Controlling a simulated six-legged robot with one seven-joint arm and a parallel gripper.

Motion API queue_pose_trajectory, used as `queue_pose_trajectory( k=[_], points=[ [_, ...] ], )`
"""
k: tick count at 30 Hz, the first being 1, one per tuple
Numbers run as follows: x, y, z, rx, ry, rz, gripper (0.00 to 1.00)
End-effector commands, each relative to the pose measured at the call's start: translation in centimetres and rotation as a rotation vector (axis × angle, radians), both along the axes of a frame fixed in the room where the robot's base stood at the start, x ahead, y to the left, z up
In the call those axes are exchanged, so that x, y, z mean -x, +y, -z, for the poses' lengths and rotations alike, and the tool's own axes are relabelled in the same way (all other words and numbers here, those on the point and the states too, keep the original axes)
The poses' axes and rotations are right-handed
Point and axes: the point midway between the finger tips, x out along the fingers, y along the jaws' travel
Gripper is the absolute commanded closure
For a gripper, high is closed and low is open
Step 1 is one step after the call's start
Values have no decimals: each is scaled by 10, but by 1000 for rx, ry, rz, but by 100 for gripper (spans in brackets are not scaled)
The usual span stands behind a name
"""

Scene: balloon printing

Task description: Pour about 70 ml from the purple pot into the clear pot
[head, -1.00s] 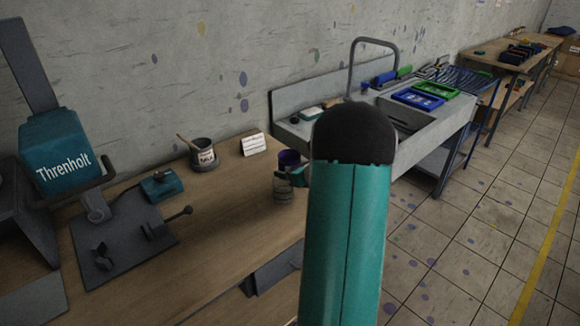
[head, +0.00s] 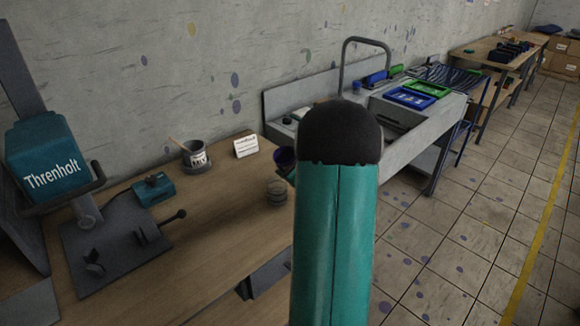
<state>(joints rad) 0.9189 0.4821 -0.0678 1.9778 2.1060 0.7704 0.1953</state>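The purple pot (head: 286,155) shows in the head view just left of my arm's rounded dark elbow, which hides its right side. A small teal part of my gripper (head: 291,173) shows at the pot's lower right. The gripper seems shut on this pot, but its fingers are mostly hidden behind my arm. The clear pot (head: 276,192) stands upright on the wooden bench, just below and left of the purple pot in the picture. No stream between the pots is visible. The level in either pot is too small to tell.
A white card (head: 245,146) and a grey tin (head: 194,154) with a stick stand behind on the bench (head: 215,220). The Threnholt press (head: 45,165) and a teal box (head: 154,189) are at left. A sink (head: 440,115) is beyond my arm.

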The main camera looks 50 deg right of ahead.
Motion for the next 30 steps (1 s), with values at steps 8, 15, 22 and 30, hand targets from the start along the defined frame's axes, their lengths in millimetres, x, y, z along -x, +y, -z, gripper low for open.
queue_pose_trajectory(
  k=[8, 15, 22, 30],
  points=[
    [0, -1, -1, 21, 1, 1, 64],
    [3, -4, -3, 75, 9, 1, 64],
    [3, -4, -3, 78, 9, 1, 64],
    [4, -6, -4, 146, 18, 1, 64]
  ],
)
